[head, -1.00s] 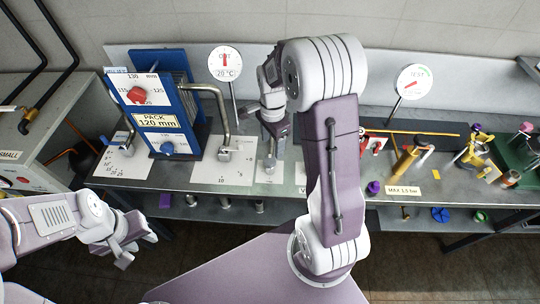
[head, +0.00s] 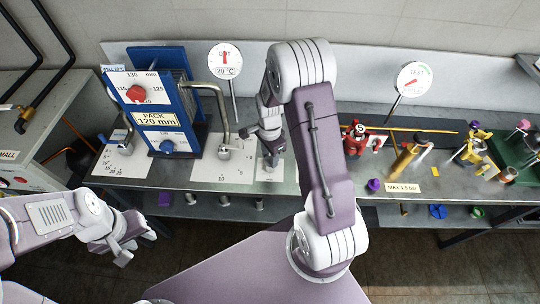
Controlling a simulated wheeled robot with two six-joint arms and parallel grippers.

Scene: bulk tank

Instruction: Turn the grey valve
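A small grey valve (head: 271,162) stands on a white card on the bench, right of the bent grey pipe. My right gripper (head: 266,138) points down just above it, close to its top. The gripper's fingertips are small and blend with the grey parts, so I cannot tell whether it touches the valve or how far the fingers are apart. My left gripper (head: 121,256) hangs low at the left, in front of the bench and away from the valve. Its finger opening is too small to judge.
A blue plate pack (head: 160,100) with red and blue knobs and a bent grey pipe (head: 222,115) stand left of the valve. A dial gauge (head: 225,60) rises behind. Red, brown and yellow fittings (head: 405,158) stand on the bench's right half.

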